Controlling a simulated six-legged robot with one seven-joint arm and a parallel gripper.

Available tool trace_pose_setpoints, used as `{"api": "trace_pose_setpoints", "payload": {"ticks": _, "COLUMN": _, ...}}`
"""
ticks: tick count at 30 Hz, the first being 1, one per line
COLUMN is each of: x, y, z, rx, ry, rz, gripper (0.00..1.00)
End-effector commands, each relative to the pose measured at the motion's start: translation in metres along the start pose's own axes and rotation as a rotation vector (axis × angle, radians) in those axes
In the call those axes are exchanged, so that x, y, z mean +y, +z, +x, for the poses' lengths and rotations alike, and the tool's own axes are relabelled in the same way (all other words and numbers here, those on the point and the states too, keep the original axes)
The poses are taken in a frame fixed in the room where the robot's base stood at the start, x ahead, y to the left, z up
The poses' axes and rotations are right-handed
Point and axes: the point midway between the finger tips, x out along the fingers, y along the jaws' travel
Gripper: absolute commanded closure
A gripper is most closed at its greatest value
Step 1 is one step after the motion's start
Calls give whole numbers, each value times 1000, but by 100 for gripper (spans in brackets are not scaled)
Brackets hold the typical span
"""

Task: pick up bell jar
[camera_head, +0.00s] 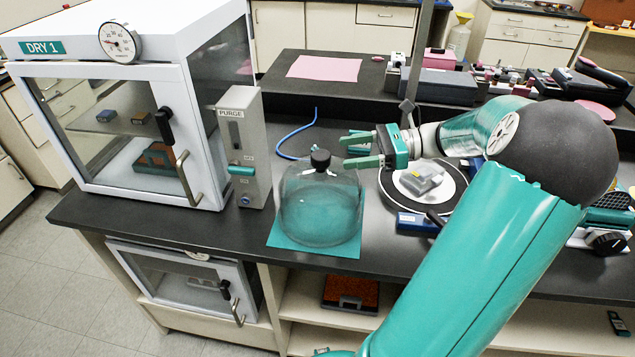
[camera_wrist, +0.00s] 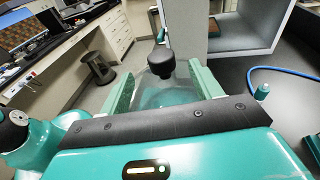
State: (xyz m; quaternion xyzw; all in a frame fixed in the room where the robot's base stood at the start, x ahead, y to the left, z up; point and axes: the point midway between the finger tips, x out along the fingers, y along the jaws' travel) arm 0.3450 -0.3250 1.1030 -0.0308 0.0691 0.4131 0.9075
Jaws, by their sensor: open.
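The bell jar (camera_head: 318,207) is a clear glass dome with a black knob (camera_head: 320,159) on top. It stands upright on a teal mat (camera_head: 285,242) near the bench's front edge, right of the dry cabinet. My gripper (camera_head: 346,152) is open, its two teal fingers pointing left, just right of the knob and close to its height. In the wrist view the knob (camera_wrist: 161,62) shows ahead, between the lines of the two fingers (camera_wrist: 158,88). The glass (camera_wrist: 160,92) is faint below it. I see nothing between the fingers in the head view.
The white DRY 1 cabinet (camera_head: 125,120) and the grey PURGE box (camera_head: 240,145) stand left of the jar. A blue hose (camera_head: 290,140) lies behind it. A round black-and-white plate (camera_head: 400,196) with a clear-covered item (camera_head: 424,178) sits right, beneath my arm.

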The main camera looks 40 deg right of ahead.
Motion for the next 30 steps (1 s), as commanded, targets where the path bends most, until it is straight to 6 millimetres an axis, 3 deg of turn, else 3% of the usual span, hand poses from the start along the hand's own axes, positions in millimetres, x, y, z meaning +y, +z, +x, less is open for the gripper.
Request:
{"api": "trace_pose_setpoints", "payload": {"ticks": 18, "x": -6, "y": -4, "z": 76, "rx": -1, "ry": -1, "rz": 0, "gripper": 36}}
{"api": "trace_pose_setpoints", "payload": {"ticks": 26, "x": -7, "y": -4, "z": 80, "rx": 0, "ry": -2, "rz": 0, "gripper": 36}}
{"api": "trace_pose_setpoints", "payload": {"ticks": 30, "x": -7, "y": -4, "z": 80, "rx": 0, "ry": -2, "rz": 0, "gripper": 59}}
